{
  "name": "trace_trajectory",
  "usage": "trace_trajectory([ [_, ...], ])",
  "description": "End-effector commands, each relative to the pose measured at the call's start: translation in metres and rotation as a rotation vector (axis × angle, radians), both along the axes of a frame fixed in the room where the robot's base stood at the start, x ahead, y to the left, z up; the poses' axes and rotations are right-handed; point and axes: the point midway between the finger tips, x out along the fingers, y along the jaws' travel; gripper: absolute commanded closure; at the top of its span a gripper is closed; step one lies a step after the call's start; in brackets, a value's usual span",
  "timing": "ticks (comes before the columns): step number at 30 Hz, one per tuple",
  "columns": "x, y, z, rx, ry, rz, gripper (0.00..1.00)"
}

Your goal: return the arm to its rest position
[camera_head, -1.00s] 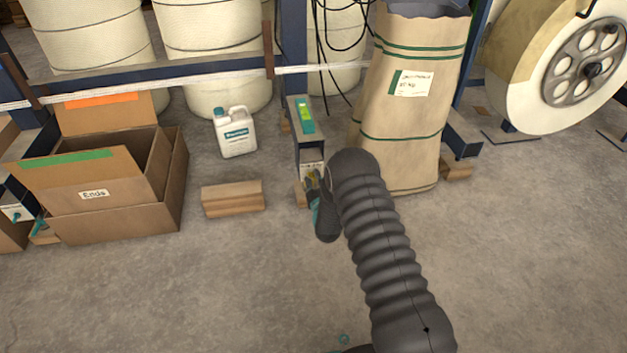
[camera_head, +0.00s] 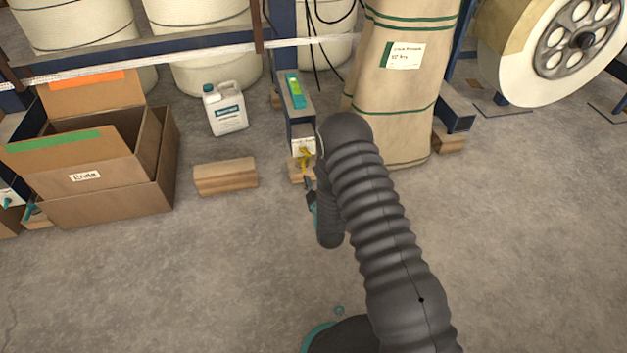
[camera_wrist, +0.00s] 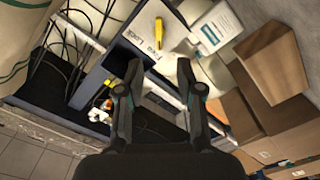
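My dark segmented arm (camera_head: 385,215) reaches from the lower right and bends down in front of the paper sack. My gripper (camera_wrist: 160,75) is open and empty in the wrist view, its two fingers well apart. In the head view only a small part of the gripper (camera_head: 309,192) shows beside the arm, just below a yellow lever (camera_head: 304,158). The lever also shows in the wrist view (camera_wrist: 159,32), on a white plate with lettering that seems to read "Feed Lock". The fingers are apart from it.
An "Ends" carton (camera_head: 85,178) stands at left. A wood block (camera_head: 226,176) and a white jug (camera_head: 225,109) stand on the floor. A tall paper sack (camera_head: 398,90) and a large white reel (camera_head: 520,50) stand at right. The concrete floor in front is clear.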

Motion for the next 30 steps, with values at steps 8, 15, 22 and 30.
trace_trajectory([
  [8,-0.011,-0.003,0.0,0.0,0.0,0.0,0.64],
  [15,-0.01,-0.003,0.0,0.0,0.0,0.0,0.64],
  [22,-0.01,-0.003,0.0,0.014,0.005,0.001,0.64],
  [30,-0.027,-0.008,-0.074,0.062,0.37,-0.026,0.64],
])
